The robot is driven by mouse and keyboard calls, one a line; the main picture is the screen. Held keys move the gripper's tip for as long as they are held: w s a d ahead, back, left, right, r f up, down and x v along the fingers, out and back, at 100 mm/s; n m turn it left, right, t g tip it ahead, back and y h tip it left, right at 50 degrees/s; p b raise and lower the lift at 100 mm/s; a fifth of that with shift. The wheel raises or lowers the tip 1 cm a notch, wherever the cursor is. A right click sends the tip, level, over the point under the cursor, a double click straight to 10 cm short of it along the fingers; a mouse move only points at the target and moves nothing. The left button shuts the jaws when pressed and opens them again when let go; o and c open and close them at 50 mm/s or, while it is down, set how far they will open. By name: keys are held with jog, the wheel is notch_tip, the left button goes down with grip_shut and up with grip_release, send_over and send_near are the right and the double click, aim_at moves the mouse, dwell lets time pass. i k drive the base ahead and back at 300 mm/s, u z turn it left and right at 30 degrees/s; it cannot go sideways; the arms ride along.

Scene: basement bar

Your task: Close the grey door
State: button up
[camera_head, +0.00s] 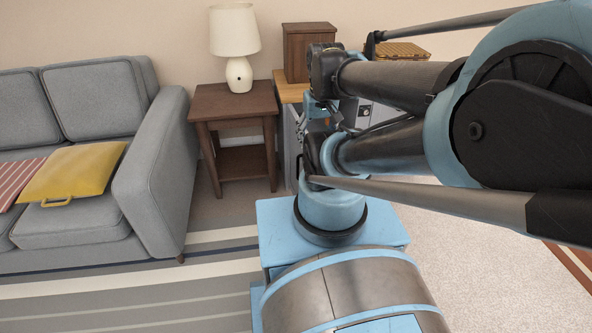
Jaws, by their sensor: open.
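A grey cabinet (289,150) with a wooden top stands against the back wall, mostly hidden behind my arm. A light grey panel with a small dark fitting (364,112) shows between my arm links. I cannot tell whether it is the grey door or how far that door stands open. My gripper (345,122) is at the end of my folded arm, in front of the cabinet in the picture. It is open, but its fingers are small and partly hidden by my own links. I see nothing held, and contact with the cabinet cannot be told.
A brown side table (234,103) with a white lamp (237,50) stands left of the cabinet. A grey sofa (160,165) with a yellow cushion (72,171) is further left. A wooden box (308,50) sits on the cabinet. Pale carpet (480,270) at right looks clear.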

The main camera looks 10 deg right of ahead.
aim_at(295, 154)
jog(key=u, duration=1)
jog(key=k, duration=1.6)
jog(key=z, duration=1)
jog(key=i, duration=1)
jog(key=u, duration=0.05)
